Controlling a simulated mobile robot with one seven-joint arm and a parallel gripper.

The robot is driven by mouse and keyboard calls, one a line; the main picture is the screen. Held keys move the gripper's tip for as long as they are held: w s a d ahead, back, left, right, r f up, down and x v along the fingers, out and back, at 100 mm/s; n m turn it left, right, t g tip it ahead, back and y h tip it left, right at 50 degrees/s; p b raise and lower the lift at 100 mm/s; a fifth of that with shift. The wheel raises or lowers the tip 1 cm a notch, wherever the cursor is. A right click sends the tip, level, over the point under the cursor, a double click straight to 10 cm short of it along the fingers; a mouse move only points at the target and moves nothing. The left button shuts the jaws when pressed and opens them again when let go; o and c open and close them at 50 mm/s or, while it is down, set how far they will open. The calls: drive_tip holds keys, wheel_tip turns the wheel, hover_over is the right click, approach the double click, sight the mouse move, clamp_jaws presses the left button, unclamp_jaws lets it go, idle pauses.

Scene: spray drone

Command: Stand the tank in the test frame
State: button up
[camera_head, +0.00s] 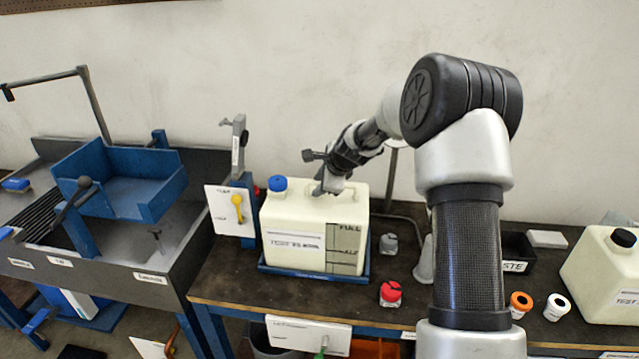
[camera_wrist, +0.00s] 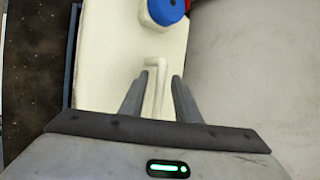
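The cream tank (camera_head: 312,215) with a blue cap (camera_head: 279,183) stands upright on a low blue tray (camera_head: 310,273) on the bench. Its front carries a white label and dark level marks. My gripper (camera_head: 325,188) is above the tank top at the moulded handle. In the wrist view my gripper (camera_wrist: 160,88) is open, one finger on each side of the handle (camera_wrist: 157,80), with gaps showing. The blue cap is beyond the fingertips there. A blue open-fronted cradle (camera_head: 118,183) stands over the grey basin at left; I cannot read whether it is marked as the test frame.
A white board (camera_head: 231,211) with a yellow handle and a grey clamp post (camera_head: 238,145) stand between basin and tank. A red-capped item (camera_head: 390,293), orange ring (camera_head: 520,303) and white ring (camera_head: 556,307) lie on the bench. A second, black-capped tank (camera_head: 603,278) stands at far right.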

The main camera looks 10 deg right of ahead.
drive_tip(key=shift+r, duration=0.1)
drive_tip(key=v, duration=1.2)
drive_tip(key=shift+b, duration=0.3)
idle(0.7)
